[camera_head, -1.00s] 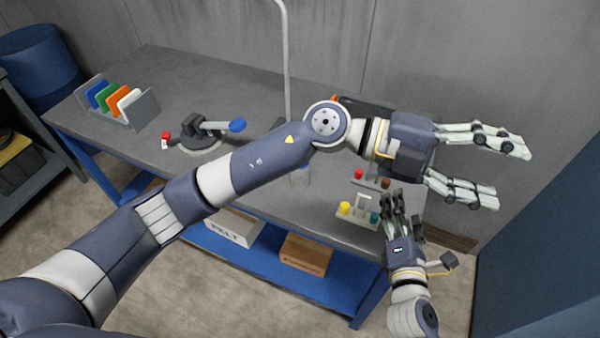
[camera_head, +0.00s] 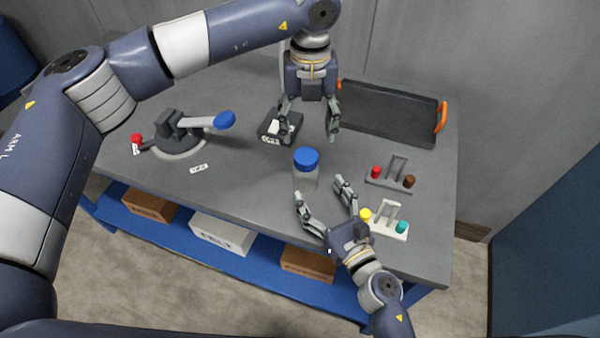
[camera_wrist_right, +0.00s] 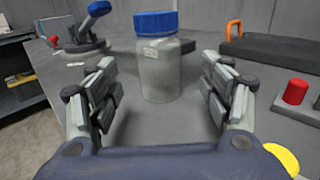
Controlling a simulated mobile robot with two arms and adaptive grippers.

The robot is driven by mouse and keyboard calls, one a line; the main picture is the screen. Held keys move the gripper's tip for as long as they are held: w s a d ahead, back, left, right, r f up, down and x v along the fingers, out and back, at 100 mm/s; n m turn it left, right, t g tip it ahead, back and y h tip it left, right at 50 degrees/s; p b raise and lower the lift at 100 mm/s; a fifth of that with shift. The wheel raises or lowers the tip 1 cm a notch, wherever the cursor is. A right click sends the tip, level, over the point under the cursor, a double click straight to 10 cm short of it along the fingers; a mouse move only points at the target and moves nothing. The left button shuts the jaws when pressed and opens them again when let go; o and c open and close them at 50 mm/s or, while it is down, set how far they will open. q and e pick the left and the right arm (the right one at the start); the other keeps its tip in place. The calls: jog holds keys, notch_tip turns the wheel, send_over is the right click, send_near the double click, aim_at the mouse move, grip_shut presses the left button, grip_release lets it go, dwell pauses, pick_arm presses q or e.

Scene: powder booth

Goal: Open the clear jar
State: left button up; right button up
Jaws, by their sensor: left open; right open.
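The clear jar (camera_head: 306,178) stands upright on the grey table with its blue lid (camera_head: 306,159) on. My left gripper (camera_head: 308,128) is open above and behind the jar, fingers pointing down, apart from the lid. My right gripper (camera_head: 326,197) is open at the near side of the jar, fingers pointing toward it. In the right wrist view the jar (camera_wrist_right: 160,72) and its blue lid (camera_wrist_right: 156,23) stand beyond and between the open fingertips. A label shows below the lid. Neither gripper visibly holds anything.
A black tray with orange handles (camera_head: 388,112) lies at the back right. Two small holders with coloured knobs (camera_head: 393,176) (camera_head: 388,217) stand right of the jar. A small black box (camera_head: 272,128) is behind it. A clamp device with a blue knob (camera_head: 180,140) stands left.

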aim_at(311, 180)
pick_arm(q)
jog(key=shift+s, duration=0.15)
pick_arm(e)
jog(key=shift+w+a, duration=0.25)
jog(key=shift+w, duration=0.05)
pick_arm(q)
jog(key=shift+w+a+f, duration=0.1)
jog(key=shift+w+a, duration=0.05)
jog(key=shift+w, duration=0.1)
pick_arm(e)
jog(key=shift+x, duration=3.5)
jog(key=shift+f, duration=0.1)
jog(key=shift+c, duration=0.3)
